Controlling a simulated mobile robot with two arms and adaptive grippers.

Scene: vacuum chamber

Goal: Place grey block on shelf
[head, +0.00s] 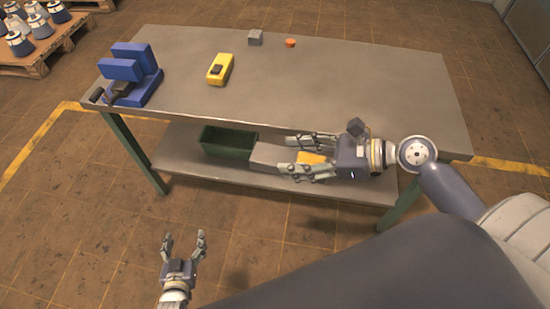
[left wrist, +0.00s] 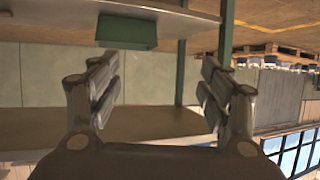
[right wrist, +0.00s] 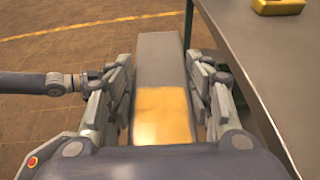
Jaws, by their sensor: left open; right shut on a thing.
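My right gripper (head: 306,157) is shut on a long grey block (right wrist: 163,60) with a yellow-orange near part. The block's grey end (head: 265,157) points left in the head view, in front of the table's near edge. In the right wrist view the block lies between the fingers (right wrist: 165,100). The lower shelf (head: 185,165) is under the table; the held block overlaps it in the head view, and I cannot tell any contact. A small grey cube (head: 255,38) sits at the tabletop's back edge. My left gripper (head: 184,245) is open and empty, before the table.
A green bin (head: 228,143) stands on the shelf, left of the held block. The tabletop (head: 340,90) carries a blue vise (head: 135,75), a yellow device (head: 220,69) and an orange piece (head: 290,43). Table legs (head: 137,155) flank the shelf. A loaded pallet (head: 30,60) is far left.

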